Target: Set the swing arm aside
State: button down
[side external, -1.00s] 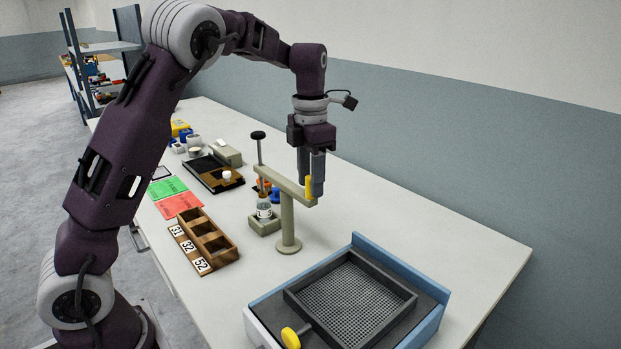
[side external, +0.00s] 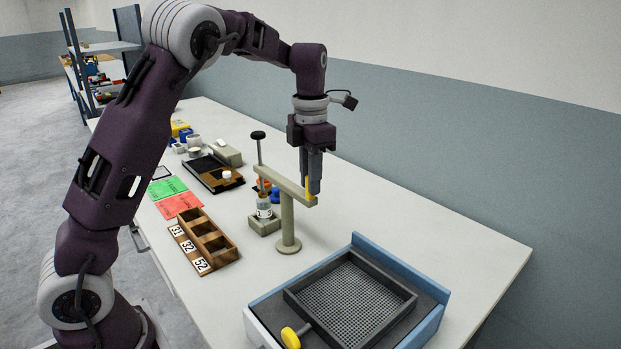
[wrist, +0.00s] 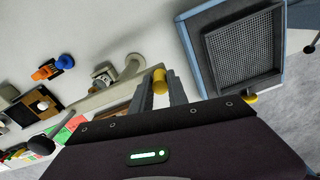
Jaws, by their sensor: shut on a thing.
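The swing arm (side external: 284,184) is a beige bar on top of a round post with a disc base. A yellow peg (side external: 308,189) stands upright at its near right end. A rod with a black knob (side external: 258,135) rises at its other end. My gripper (side external: 314,188) is shut on the yellow peg, its fingers pointing down. The wrist view shows the peg (wrist: 159,82) between my two fingers, with the swing arm (wrist: 95,102) running off to the left. A small bottle (side external: 264,208) in a beige block holder stands below the bar.
A sieve tray (side external: 350,300) with a blue frame and yellow knob sits at the front right. A wooden rack (side external: 203,241) with number labels, red (side external: 179,205) and green cards, and a dark tray (side external: 213,176) lie to the left.

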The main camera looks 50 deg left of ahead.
jog(key=shift+s, duration=0.15)
dwell(0.7)
jog(key=s+a+m, duration=0.8)
jog(key=a+m, duration=0.1)
jog(key=m, duration=0.7)
jog(key=shift+s+m, duration=0.3)
jog(key=shift+m, duration=0.1)
dwell(0.5)
jog(key=c, duration=1.3)
grip_release()
